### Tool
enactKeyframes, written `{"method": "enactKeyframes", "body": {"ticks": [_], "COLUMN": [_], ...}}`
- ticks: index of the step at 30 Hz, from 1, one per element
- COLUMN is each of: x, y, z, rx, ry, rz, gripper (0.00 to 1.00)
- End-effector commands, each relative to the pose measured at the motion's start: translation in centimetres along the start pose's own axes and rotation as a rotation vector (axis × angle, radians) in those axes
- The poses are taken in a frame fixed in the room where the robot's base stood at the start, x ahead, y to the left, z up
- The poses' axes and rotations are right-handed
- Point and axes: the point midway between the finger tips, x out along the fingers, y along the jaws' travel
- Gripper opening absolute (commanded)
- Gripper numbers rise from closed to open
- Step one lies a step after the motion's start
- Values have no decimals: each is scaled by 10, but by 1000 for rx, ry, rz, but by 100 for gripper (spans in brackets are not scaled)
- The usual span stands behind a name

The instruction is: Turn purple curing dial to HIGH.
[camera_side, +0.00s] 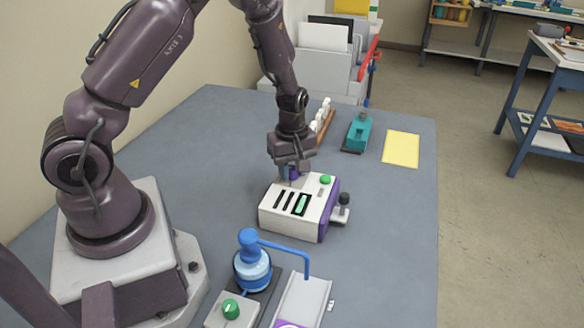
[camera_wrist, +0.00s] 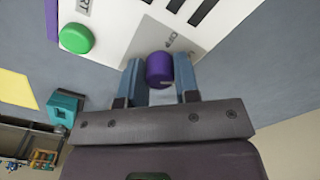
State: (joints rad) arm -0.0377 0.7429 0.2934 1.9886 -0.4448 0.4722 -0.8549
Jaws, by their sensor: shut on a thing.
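The purple curing dial (camera_wrist: 160,70) sits on a grey plate on top of the white and purple curing unit (camera_side: 284,222). My gripper (camera_wrist: 160,80) is over it, with one blue-grey finger on each side, shut on the dial. In the side view my gripper (camera_side: 291,172) comes down from above onto the back part of the unit, and only a little purple shows between the fingers. Small lettering lies beside the dial on the plate; part of it is hidden and I cannot read the dial's setting.
A green button (camera_side: 325,179) is near the dial on the unit. A dark knob (camera_side: 344,199) stands at its right side. A blue dispenser (camera_side: 252,262) and a box with a green knob (camera_side: 231,309) stand in front. A teal tool (camera_side: 357,133) and yellow sheet (camera_side: 401,149) lie behind.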

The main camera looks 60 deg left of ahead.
Motion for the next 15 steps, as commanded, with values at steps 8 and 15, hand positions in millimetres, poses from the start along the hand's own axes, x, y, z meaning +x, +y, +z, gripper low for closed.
{"method": "enactKeyframes", "body": {"ticks": [8,15], "x": [-1,-1], "y": [0,0], "z": [-1,-1], "rx": [259,485], "ry": [0,0], "rz": [1,1], "gripper": [6,6]}}
